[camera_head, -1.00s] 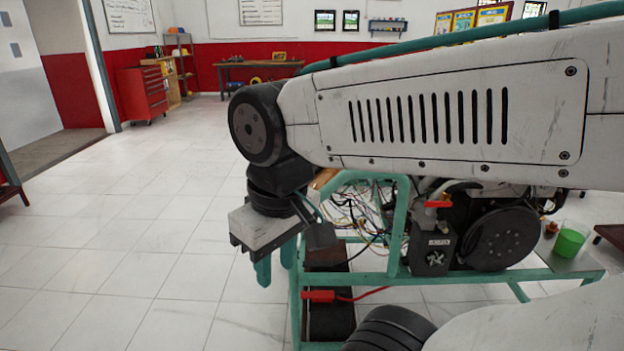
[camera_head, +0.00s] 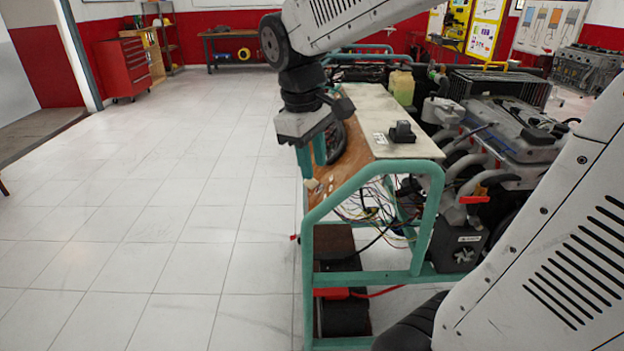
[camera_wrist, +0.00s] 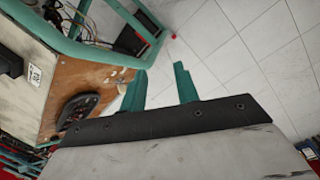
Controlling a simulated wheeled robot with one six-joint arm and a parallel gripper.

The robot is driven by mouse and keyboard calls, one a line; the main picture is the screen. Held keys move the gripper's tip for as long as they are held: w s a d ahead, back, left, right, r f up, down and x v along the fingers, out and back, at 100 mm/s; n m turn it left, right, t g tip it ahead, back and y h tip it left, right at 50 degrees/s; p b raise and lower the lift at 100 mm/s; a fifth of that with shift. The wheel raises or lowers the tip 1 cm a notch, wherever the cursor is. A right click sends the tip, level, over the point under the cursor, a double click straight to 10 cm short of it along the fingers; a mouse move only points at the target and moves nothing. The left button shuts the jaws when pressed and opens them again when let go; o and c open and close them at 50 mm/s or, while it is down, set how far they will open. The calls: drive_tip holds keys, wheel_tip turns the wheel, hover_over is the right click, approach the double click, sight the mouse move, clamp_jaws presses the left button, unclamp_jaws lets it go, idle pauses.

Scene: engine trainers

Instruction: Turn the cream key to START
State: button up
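The engine trainer's brown wooden control panel (camera_head: 345,172) faces left, under a pale top board. Small cream pieces (camera_head: 313,185) show near its lower front edge; one may be the cream key. In the wrist view, small cream parts (camera_wrist: 121,87) stick out from the panel (camera_wrist: 88,76) beside the left finger; the key's position cannot be read. My gripper (camera_head: 314,166) hangs at the panel's left side, its two green fingers pointing down in the head view. In the wrist view the fingers (camera_wrist: 160,70) are apart with only floor between them.
A black gauge cluster (camera_wrist: 78,111) sits on the panel near my gripper. The green frame (camera_head: 345,203) runs around the panel, with loose wires below. A black box (camera_head: 402,132) stands on the top board. The tiled floor at left is clear.

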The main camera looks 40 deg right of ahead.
drive_tip(key=w+d+f+n+g, duration=0.1)
drive_tip(key=w+d+f+n, duration=0.15)
drive_tip(key=w, duration=0.35)
drive_tip(key=w+d+f+n, duration=0.1)
drive_tip(key=w+d+f, duration=0.15)
drive_tip(key=w, duration=0.35)
drive_tip(key=n+g+h, duration=0.1)
drive_tip(key=n+h, duration=0.1)
drive_tip(key=n, duration=0.1)
approach(310, 188)
drive_tip(key=d, duration=0.1)
drive_tip(key=x, duration=0.6)
drive_tip(key=shift+s+d+f, duration=0.1)
drive_tip(key=shift+d+f, duration=0.2)
drive_tip(key=shift+f, duration=0.2)
clamp_jaws()
